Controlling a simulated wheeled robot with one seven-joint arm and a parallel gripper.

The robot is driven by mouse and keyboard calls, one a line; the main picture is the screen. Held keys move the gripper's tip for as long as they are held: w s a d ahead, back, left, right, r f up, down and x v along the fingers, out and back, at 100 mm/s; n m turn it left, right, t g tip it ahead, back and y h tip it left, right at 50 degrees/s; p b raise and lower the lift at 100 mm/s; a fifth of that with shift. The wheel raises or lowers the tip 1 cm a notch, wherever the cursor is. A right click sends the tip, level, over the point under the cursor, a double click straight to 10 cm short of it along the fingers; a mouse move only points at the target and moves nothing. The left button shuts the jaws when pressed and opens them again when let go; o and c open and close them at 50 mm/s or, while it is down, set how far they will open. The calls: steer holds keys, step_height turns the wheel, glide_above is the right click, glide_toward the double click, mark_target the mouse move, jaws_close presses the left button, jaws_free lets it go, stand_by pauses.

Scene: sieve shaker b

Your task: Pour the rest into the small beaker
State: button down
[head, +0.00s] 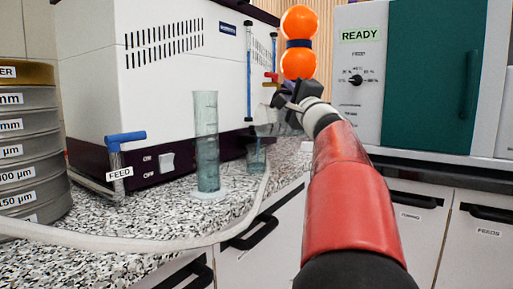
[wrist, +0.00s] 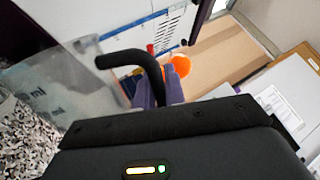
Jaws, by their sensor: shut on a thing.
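My gripper (head: 284,98) is shut on a clear glass beaker (head: 266,121), which looks tilted to the left. The held beaker also shows in the wrist view (wrist: 50,88), large and see-through with printed ml marks; I cannot tell how much liquid is in it. The small beaker (head: 257,158) stands on the speckled counter just below it, with bluish content. The held beaker overlaps its top in the picture, and I cannot make out a stream between them.
A tall measuring cylinder (head: 206,150) with bluish content stands left of the small beaker. A hose (head: 150,241) runs along the counter front. A FEED pipe with a blue handle (head: 125,136) and sieve stack (head: 28,150) are at left. A white machine (head: 175,90) stands behind.

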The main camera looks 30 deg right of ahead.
steer(key=shift+w+a+r+n+y+b, duration=0.15)
steer(key=shift+a+r+n+y+b, duration=0.1)
steer(key=shift+a+n+y+b, duration=0.4)
steer(key=shift+w+a+r+n+y+b, duration=0.15)
steer(key=shift+a+r+n+b, duration=0.2)
steer(key=shift+n, duration=0.6)
steer(key=shift+s+p, duration=0.1)
steer(key=shift+p, duration=0.25)
